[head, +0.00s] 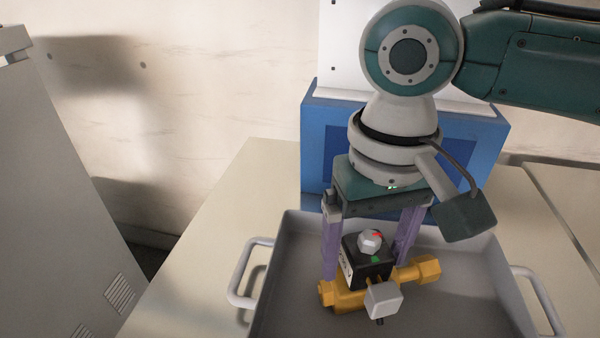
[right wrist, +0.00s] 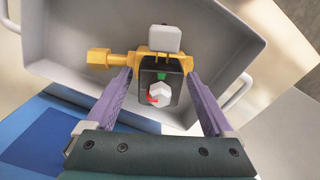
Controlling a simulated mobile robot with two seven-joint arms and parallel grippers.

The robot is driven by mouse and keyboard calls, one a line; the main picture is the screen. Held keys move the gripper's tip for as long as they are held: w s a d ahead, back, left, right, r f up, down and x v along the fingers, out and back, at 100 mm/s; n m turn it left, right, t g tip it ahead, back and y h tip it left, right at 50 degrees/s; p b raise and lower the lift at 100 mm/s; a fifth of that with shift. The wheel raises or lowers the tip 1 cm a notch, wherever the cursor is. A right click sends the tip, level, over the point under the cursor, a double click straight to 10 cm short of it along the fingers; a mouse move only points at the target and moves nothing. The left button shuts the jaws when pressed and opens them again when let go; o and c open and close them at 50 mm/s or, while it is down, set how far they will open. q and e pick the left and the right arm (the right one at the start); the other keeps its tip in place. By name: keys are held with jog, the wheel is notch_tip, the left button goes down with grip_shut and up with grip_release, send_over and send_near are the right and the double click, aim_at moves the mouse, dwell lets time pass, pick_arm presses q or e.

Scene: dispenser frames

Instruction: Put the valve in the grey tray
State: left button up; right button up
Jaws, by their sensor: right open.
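The valve (head: 345,298) has a yellow body with a hex end, a black block with a grey knob, and a light grey box on its near side. It is in the grey tray (head: 290,270), apparently on the tray floor. My right gripper (head: 366,268) points down over it, its purple fingers open on either side of the black block. In the right wrist view the valve (right wrist: 159,62) lies between and just beyond the fingertips of the gripper (right wrist: 160,85); gaps show beside the block. The tray (right wrist: 60,30) surrounds it there. My left gripper is not in view.
A blue box-shaped dispenser (head: 480,140) with a white upper part stands behind the tray on the pale counter (head: 215,240). The tray has a handle (head: 245,275) on each side. A grey cabinet (head: 50,200) stands at the left. The counter left of the tray is clear.

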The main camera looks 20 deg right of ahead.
notch_tip(320, 180, up, 12)
jog(key=shift+f+p, duration=0.25)
jog(key=shift+p, duration=0.45)
jog(key=shift+r, duration=0.45)
